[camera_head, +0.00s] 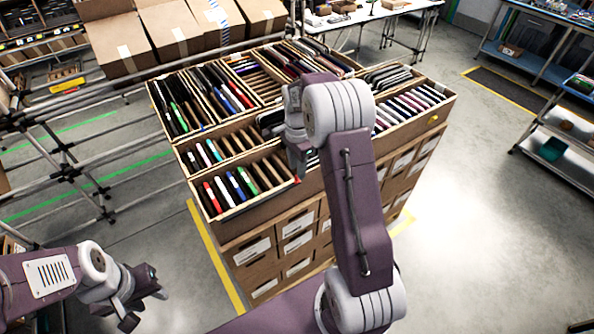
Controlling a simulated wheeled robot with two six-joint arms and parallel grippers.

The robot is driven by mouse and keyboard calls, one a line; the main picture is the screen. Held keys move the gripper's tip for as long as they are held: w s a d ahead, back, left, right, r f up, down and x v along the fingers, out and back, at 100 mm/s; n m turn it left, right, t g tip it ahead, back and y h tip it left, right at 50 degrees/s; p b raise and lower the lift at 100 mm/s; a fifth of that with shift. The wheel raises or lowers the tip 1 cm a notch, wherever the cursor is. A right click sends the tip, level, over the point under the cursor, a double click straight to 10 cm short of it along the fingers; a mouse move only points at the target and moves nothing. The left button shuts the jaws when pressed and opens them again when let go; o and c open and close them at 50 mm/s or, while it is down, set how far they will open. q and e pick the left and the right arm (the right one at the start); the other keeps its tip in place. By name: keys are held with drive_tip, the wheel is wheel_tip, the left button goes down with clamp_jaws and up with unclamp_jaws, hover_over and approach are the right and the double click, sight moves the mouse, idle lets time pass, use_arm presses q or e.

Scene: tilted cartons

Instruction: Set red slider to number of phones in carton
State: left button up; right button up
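A wooden carton (240,222) with several compartments holds rows of upright phones. A front-left compartment holds dark phones and coloured ones (221,191). A front-right compartment holds several pale-edged phones (408,106). A small red piece, possibly the red slider (297,180), shows at the carton's front rim. My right gripper (298,165) is over the front of the carton, close to the red piece; contact is unclear, and so is its finger gap. My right arm hides the middle front compartments. My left gripper (146,298) is open and empty, low at left, away from the carton.
A small yellow piece (433,119) is on the carton's right front rim. Cardboard boxes (172,36) and a pipe rack (85,170) stand at left. A white table (385,12) is behind, and shelves (560,150) are at right. The floor at right is clear.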

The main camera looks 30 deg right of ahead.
sight(296, 176)
wheel_tip(296, 176, down, 3)
drive_tip(key=shift+d+f+p, duration=0.1)
drive_tip(key=shift+f+p, duration=0.1)
drive_tip(key=shift+p, duration=0.25)
drive_tip(key=shift+w+a+f, duration=0.2)
drive_tip(key=shift+w+a, duration=0.05)
drive_tip(key=shift+s+d, duration=0.1)
drive_tip(key=shift+s, duration=0.05)
clamp_jaws()
idle(0.7)
